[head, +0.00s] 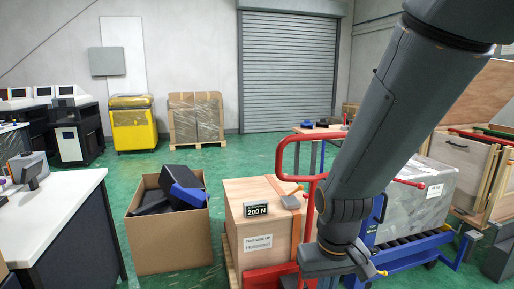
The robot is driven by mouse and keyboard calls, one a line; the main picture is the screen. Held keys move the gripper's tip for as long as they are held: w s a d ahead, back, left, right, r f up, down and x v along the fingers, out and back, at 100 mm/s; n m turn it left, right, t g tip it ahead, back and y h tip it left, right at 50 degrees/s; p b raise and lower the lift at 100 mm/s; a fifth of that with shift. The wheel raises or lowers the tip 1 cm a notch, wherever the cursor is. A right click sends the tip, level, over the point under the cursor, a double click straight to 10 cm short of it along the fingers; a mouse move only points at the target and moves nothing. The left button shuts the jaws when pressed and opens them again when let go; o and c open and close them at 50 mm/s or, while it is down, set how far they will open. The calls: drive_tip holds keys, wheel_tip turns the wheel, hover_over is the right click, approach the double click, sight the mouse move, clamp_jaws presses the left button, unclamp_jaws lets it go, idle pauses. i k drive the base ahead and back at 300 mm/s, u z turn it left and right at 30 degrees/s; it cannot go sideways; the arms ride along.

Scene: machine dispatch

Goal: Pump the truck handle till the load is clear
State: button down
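The red tubular handle (281,150) of the truck rises in a rounded loop behind a wooden crate, its right side partly hidden by my arm. Red truck parts (268,276) show low in front of the crate. The load appears to be this wooden crate (240,191), with a "200 N" plate and a "THIS SIDE UP" label. It stands over a pallet (231,268); any gap underneath cannot be judged. My gripper (328,271) is at the bottom edge, right of the crate. Its fingers are not clear, and I cannot tell whether it touches the handle.
A cardboard box (168,244) with black and blue items stands left of the crate. A white-topped counter (62,205) is at left. A grey wrapped load (425,192) sits by a blue roller frame (417,246) at right. Green floor is clear towards the shutter (288,75).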

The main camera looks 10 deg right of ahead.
sight(313, 180)
drive_tip(key=z, duration=0.3)
drive_tip(key=i, duration=0.9)
drive_tip(key=z, duration=0.55)
